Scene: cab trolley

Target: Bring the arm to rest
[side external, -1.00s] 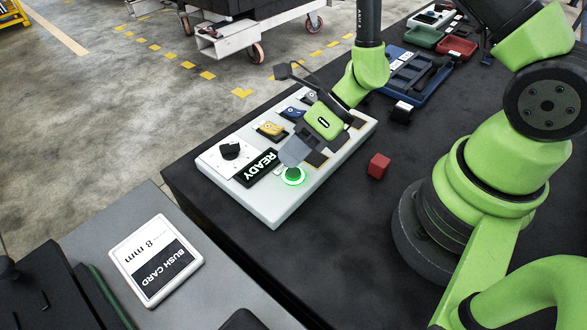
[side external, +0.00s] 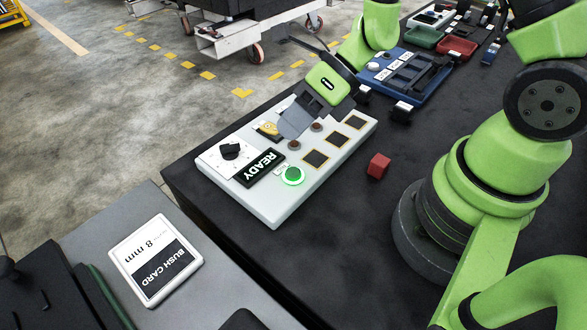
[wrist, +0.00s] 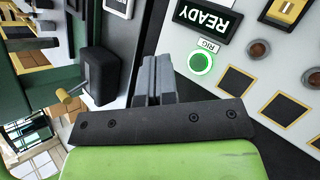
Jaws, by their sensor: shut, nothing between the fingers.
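My gripper (side external: 293,124) is in the air above the white control panel (side external: 267,213), with its grey fingers shut and empty. The fingers also show shut together in the wrist view (wrist: 156,78). The panel carries a green button (side external: 293,175) with a lit ring and a black sign reading READY (side external: 259,168). In the wrist view the lit button (wrist: 200,63) is to the right of the fingers, apart from them. In the side view my gripper hides part of the panel's far side.
A black rotary knob (side external: 230,151) and a yellow switch (side external: 269,130) are on the panel. A red cube (side external: 378,165) lies on the dark table beside it.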

